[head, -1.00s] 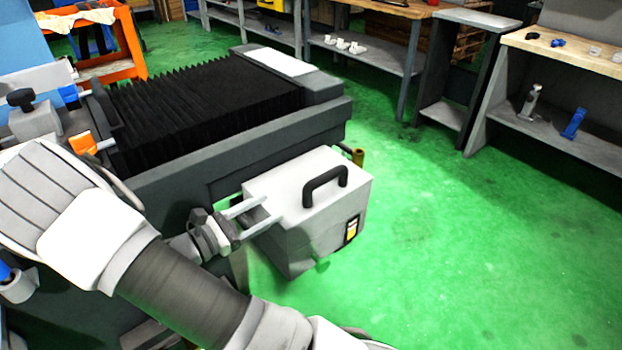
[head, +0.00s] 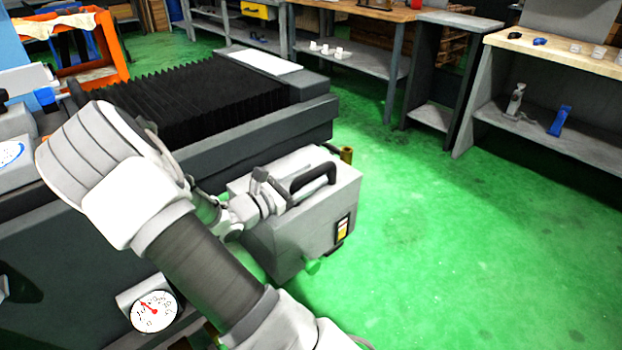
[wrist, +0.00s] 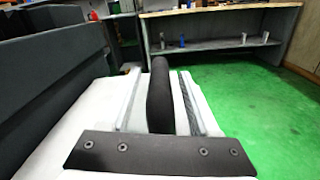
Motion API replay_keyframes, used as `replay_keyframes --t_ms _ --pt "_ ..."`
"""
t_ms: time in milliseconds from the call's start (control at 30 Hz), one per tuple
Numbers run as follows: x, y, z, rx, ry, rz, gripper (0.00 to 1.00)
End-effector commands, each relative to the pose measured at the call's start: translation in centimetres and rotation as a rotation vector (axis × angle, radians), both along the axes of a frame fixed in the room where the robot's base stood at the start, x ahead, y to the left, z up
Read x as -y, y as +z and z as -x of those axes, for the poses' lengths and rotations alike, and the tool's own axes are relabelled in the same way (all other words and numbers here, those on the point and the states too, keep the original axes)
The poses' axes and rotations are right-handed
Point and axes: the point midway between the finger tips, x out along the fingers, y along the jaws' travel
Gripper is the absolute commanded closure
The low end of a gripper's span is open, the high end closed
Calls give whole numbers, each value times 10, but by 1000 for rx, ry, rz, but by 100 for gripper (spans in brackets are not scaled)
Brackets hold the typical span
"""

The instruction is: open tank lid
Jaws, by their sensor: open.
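The tank (head: 300,240) is a light grey box beside the machine, with a pale lid (head: 242,184) on top that looks shut. A black arched handle (head: 318,177) stands on the lid. My gripper (head: 285,187) is over the lid at the handle, partly hidden behind my own wrist in the head view. In the wrist view the black handle (wrist: 159,95) runs between the two open fingers (wrist: 160,103), one on each side. I cannot tell whether the fingers touch it.
The grinder's dark body (head: 230,135) with black bellows (head: 190,95) stands directly left of and behind the tank. A pressure gauge (head: 154,311) is at lower left. Green floor (head: 440,240) is clear to the right. Shelves and a workbench (head: 560,60) stand farther back.

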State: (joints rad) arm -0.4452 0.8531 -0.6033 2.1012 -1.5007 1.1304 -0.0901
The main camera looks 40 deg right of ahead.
Motion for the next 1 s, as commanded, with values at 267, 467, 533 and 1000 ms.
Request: replay_keyframes --t_ms 267,467,533,1000 --pt "7 1 0 0 0 0 38" --pt "7 1 0 0 0 0 54" --pt "7 1 -1 0 0 0 67" --pt "7 0 0 0 0 0 100"
